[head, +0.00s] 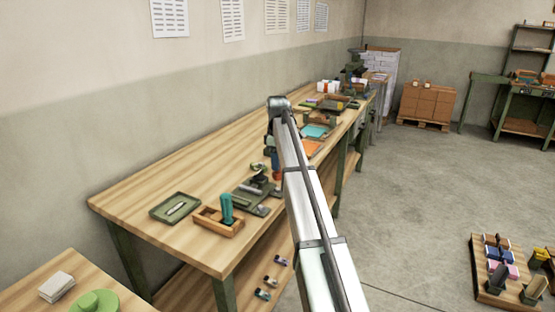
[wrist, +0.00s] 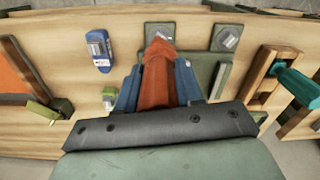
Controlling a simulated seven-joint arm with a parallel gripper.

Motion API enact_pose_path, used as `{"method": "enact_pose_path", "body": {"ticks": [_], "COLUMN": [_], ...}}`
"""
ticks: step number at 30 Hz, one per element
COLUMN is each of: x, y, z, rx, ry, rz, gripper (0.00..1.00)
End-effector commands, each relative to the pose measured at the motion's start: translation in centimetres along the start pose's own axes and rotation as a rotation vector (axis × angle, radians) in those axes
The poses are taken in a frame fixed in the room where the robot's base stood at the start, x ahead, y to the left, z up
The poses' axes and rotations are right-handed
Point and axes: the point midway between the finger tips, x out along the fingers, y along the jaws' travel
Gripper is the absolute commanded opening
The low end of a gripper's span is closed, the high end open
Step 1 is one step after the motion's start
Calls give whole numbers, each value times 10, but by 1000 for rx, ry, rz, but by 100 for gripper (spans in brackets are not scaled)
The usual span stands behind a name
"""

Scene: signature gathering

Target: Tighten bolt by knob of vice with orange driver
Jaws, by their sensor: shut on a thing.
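The orange driver (wrist: 157,75) is gripped between the blue fingers of my gripper (wrist: 158,88) in the wrist view. In the head view the driver (head: 276,160) shows as a small orange piece beside my arm. The green vice (head: 246,192) sits on the bench just left of it. In the wrist view a green plate (wrist: 208,68) lies behind the driver, with a grey bolt on a square pad (wrist: 160,30) and another (wrist: 227,38) near the bench edge. The driver's tip is near the first pad; contact cannot be told. The vice's knob is not clear.
A wooden holder (head: 232,223) with a teal driver (head: 226,208) stands near the bench's front end, beside a green tray (head: 163,214). A blue device (wrist: 98,50) and a small green block (wrist: 109,94) lie left of the driver. The bench's left rear surface is clear.

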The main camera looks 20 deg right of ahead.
Motion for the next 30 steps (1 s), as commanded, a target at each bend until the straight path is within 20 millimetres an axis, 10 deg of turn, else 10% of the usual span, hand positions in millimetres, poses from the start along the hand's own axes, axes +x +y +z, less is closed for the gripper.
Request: {"method": "enact_pose_path", "body": {"ticks": [30], "x": [41], "y": [0], "z": [0], "rx": [-1], "ry": [0], "rz": [1], "gripper": [6]}}
